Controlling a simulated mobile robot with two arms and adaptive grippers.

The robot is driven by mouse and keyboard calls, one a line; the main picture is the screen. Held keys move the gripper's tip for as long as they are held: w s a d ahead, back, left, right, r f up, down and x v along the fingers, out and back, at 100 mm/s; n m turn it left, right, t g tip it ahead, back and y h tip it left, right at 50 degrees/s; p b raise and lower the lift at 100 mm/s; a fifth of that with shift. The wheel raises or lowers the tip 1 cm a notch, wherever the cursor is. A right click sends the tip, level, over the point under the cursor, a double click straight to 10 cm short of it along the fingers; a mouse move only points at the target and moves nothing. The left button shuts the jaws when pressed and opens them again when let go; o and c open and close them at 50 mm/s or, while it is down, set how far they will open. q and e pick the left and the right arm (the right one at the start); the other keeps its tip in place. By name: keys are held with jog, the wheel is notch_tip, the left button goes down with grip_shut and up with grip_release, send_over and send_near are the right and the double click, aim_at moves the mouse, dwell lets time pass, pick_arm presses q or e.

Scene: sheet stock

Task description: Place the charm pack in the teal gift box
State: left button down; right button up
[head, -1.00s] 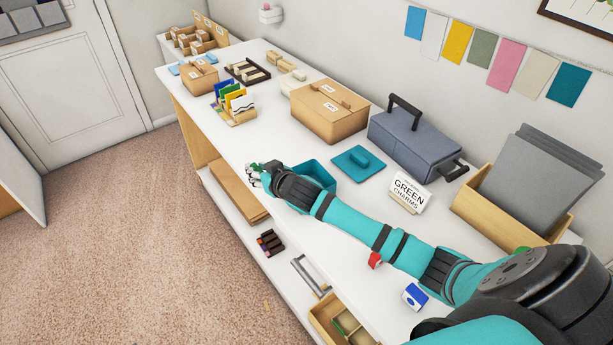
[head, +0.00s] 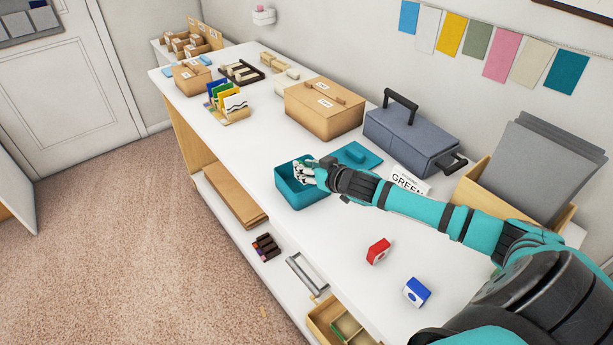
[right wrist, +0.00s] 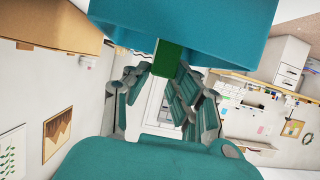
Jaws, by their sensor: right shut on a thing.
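The teal gift box (head: 301,196) stands open on the white table, with its teal lid (head: 365,152) behind it, partly hidden by my right arm. My right gripper (head: 304,169) is over the box opening. In the right wrist view a green block (right wrist: 168,58), which looks like the charm pack, sits between the fingers (right wrist: 166,80). The gripper is shut on it. The teal gift box fills the top of that view (right wrist: 190,22), right by the pack; whether they touch I cannot tell. The pack is hidden in the head view. My left gripper is not in view.
A sign reading "GREEN" (head: 408,182) is partly hidden behind my arm. A red block (head: 378,251) and a blue-and-white block (head: 416,292) lie toward the front. A cardboard box (head: 322,110) and a grey toolbox (head: 412,140) stand behind.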

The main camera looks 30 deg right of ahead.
jog(key=shift+f, duration=1)
jog(key=o, duration=0.9)
jog(key=shift+o, duration=0.2)
jog(key=shift+r, duration=0.25)
jog(key=a+v, duration=0.1)
jog(key=v, duration=1.1)
jog(key=shift+d+r+b, duration=0.4)
jog(key=shift+d+b, duration=0.05)
